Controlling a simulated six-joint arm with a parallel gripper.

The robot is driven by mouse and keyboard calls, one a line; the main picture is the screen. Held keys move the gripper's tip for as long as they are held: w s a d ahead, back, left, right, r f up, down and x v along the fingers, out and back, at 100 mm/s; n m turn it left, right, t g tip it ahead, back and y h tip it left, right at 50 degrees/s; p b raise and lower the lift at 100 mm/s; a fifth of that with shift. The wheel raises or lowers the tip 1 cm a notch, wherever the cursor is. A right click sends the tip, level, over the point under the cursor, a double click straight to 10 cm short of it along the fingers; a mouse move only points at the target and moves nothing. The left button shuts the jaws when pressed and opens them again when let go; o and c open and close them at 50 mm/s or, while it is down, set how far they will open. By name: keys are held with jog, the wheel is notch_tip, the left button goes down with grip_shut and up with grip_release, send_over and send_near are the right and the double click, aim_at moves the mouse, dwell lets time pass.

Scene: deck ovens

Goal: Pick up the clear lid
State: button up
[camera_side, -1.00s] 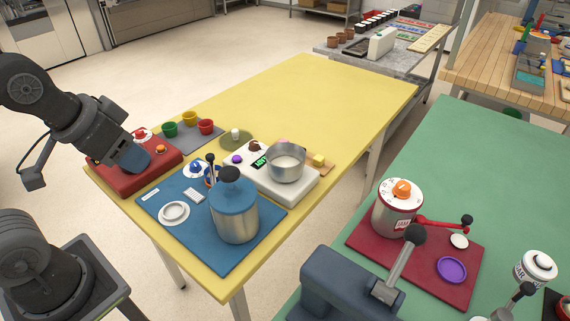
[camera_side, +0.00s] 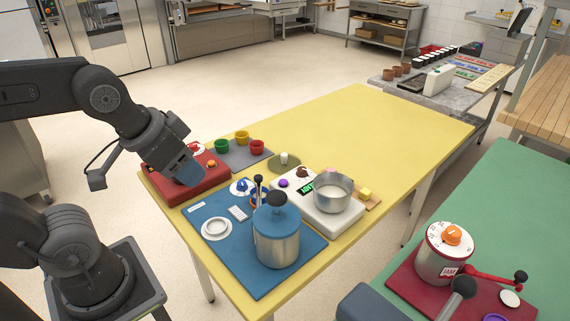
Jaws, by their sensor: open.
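I cannot make out a lid that is plainly clear. A pale round piece with a raised ring (camera_side: 216,228) lies on the left part of the blue mat (camera_side: 250,284); I cannot tell whether it is the clear lid. A steel pot with a blue top and dark knob (camera_side: 277,237) stands on the same mat. My gripper (camera_side: 187,170) is open, over the red box (camera_side: 179,190) at the table's left edge, behind and left of the pale piece and apart from it. Its fingertips are hard to make out, and no held thing shows.
A white scale (camera_side: 315,212) carries a steel bowl (camera_side: 333,192) right of the pot. The far part of the yellow table (camera_side: 370,125) is bare. A green table (camera_side: 515,205) stands to the right.

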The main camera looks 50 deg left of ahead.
jog(key=shift+o, duration=1.1)
